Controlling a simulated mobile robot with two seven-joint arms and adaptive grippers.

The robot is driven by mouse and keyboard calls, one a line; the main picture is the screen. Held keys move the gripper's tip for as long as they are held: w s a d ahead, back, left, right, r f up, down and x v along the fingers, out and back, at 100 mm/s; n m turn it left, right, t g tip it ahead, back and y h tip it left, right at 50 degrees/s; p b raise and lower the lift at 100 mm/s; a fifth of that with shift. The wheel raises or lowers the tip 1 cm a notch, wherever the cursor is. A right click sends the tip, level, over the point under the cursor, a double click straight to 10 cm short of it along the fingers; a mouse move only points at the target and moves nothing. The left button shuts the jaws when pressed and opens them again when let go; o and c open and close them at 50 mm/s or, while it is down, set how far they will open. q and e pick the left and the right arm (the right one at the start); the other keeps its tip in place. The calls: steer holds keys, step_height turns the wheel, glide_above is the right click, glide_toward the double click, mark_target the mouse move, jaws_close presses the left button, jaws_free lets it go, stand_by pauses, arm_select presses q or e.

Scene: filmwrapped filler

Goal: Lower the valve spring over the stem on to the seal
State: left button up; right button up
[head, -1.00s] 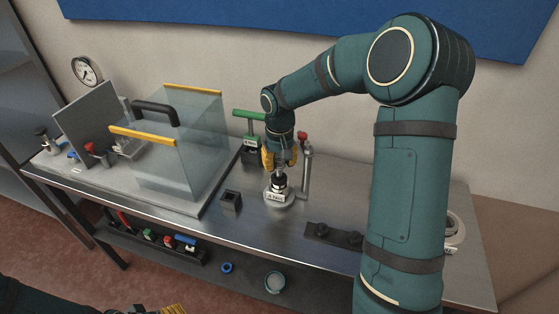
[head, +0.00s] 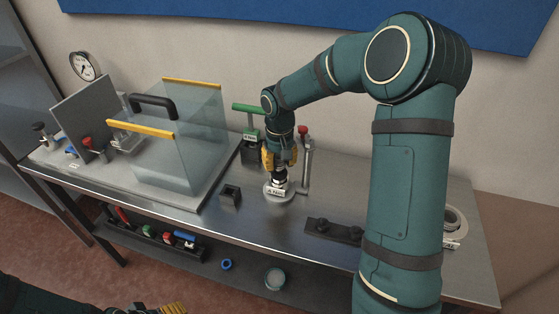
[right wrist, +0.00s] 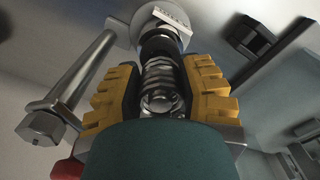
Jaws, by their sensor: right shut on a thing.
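My right gripper (head: 279,158) is shut on the valve spring, above the round metal stand (head: 279,197) with a white label. In the right wrist view the coiled spring (right wrist: 160,78) is between the yellow ridged fingers of the right gripper (right wrist: 160,88). A rounded metal tip shows inside the near end of the spring. A black collar (right wrist: 160,42) lies just beyond the coils, above the stand's round base (right wrist: 140,14). The seal, and whether the spring touches it, I cannot make out. My left gripper (head: 165,308) shows only partly at the bottom edge.
A metal post with a red knob (head: 303,131) stands close to the right of the stand. A small dark block (head: 230,194) and a clear guard box (head: 180,150) are to the left. The bench front is mostly clear.

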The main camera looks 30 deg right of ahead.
steer(key=shift+f+b, duration=0.6)
steer(key=shift+f, duration=0.4)
steer(key=o, duration=1.2)
steer(key=shift+c, duration=0.2)
steer(key=shift+r, duration=0.15)
step_height(320, 180, up, 12)
steer(key=shift+f, duration=0.1)
